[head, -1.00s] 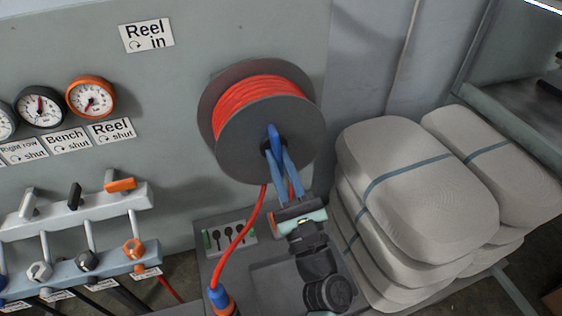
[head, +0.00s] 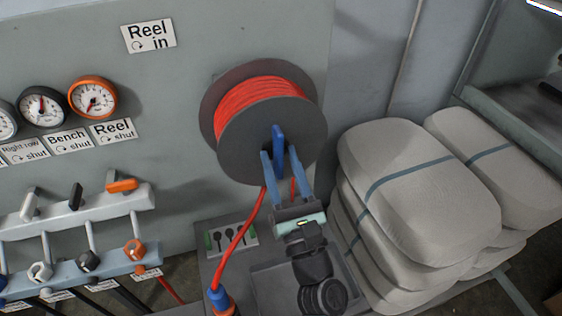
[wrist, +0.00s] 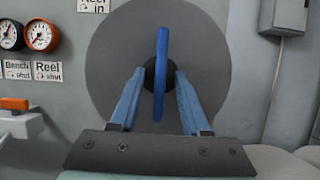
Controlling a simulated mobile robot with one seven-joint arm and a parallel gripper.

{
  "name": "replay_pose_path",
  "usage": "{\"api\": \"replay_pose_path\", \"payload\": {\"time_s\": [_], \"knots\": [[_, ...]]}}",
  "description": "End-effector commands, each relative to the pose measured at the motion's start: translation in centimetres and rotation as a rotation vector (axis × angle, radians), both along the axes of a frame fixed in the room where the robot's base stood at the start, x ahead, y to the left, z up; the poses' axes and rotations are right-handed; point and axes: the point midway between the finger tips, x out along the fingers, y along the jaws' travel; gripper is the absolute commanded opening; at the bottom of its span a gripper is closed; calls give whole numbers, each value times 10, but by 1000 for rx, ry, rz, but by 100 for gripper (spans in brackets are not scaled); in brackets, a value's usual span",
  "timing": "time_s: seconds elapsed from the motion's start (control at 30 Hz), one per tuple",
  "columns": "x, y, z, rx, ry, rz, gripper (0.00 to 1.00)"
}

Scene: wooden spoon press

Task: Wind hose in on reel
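The hose reel (head: 245,140) is mounted on the grey panel, its grey front disc facing me, with red hose (head: 262,92) wound on it. A length of red hose hangs below to a blue-and-orange fitting (head: 220,300). A blue handle (head: 278,135) stands nearly upright at the disc's hub; it also shows in the wrist view (wrist: 161,50). My gripper (head: 280,151) is at the handle, one blue finger on each side. In the wrist view the fingers (wrist: 160,72) are spread with a gap on both sides of the handle, so it is open.
A "Reel in" sign (head: 148,36) with a clockwise arrow is above left. Gauges (head: 92,97) and a valve rack with an orange lever (head: 122,186) are at left. Stacked pale sacks (head: 420,190) stand close on the right. A grey box (head: 290,280) is below.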

Motion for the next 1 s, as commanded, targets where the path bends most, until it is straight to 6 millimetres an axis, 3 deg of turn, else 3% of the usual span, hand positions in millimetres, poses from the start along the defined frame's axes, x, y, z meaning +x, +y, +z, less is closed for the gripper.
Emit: {"api": "replay_pose_path", "payload": {"time_s": [0.37, 0.8, 1.0], "knots": [[-8, -3, -7, -3, 3, -2, 46], [-86, -28, -42, -2, 4, -3, 46], [-109, -35, -49, -2, 1, -2, 46]]}}
